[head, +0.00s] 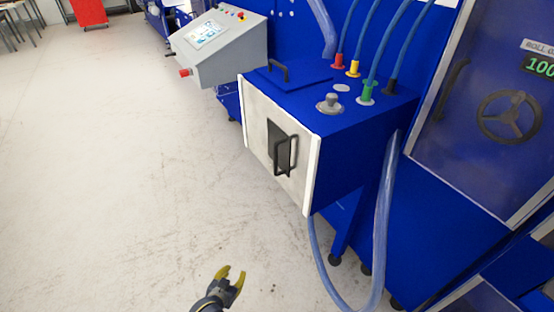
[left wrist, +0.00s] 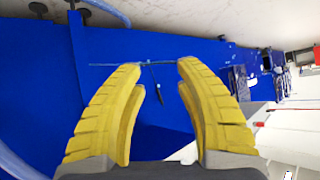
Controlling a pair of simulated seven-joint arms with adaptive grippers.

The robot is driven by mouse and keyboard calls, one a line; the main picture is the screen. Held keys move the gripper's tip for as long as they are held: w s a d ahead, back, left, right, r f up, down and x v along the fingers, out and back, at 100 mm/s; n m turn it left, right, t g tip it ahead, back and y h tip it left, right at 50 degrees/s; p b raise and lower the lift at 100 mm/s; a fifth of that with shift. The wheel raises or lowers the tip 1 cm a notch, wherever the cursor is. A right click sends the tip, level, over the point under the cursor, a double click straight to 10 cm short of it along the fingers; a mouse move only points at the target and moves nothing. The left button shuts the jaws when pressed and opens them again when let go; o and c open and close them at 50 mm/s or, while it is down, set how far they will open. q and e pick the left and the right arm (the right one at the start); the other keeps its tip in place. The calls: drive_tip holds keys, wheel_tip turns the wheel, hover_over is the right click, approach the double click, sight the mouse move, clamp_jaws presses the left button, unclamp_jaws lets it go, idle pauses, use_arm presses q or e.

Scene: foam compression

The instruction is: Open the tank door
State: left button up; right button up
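The tank is a blue box on legs in the middle of the head view. Its front is a pale metal door (head: 262,140) with white side edges, and it looks shut. A black handle (head: 285,155) stands out from a dark plate on the door. My left gripper (head: 232,273), with yellow fingers, is low in front of the tank, apart from the door and handle. In the left wrist view its fingers (left wrist: 158,70) are spread with nothing between them. The blue machine side lies beyond them. My right gripper shows in neither view.
A grey control console (head: 220,50) stands behind the tank to the left. Coloured hose fittings (head: 353,68) sit on the tank top. A blue hose (head: 384,220) loops down beside it. A machine with a handwheel (head: 508,116) is at right. The floor (head: 120,180) at left is clear.

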use_arm(q)
drive_tip(key=w+d+r+t+h, duration=0.1)
drive_tip(key=w+d+r, duration=0.15)
drive_tip(key=r, duration=0.45)
drive_tip(key=w+d+r+t, duration=0.1)
drive_tip(key=w+r, duration=0.2)
drive_tip(key=r, duration=0.3)
drive_tip(key=t+h, duration=0.4)
approach(274, 154)
drive_tip(key=shift+m, duration=0.4)
drive_tip(key=x, duration=1)
drive_tip(key=shift+w+d, duration=0.2)
drive_tip(key=shift+w, duration=0.1)
clamp_jaws()
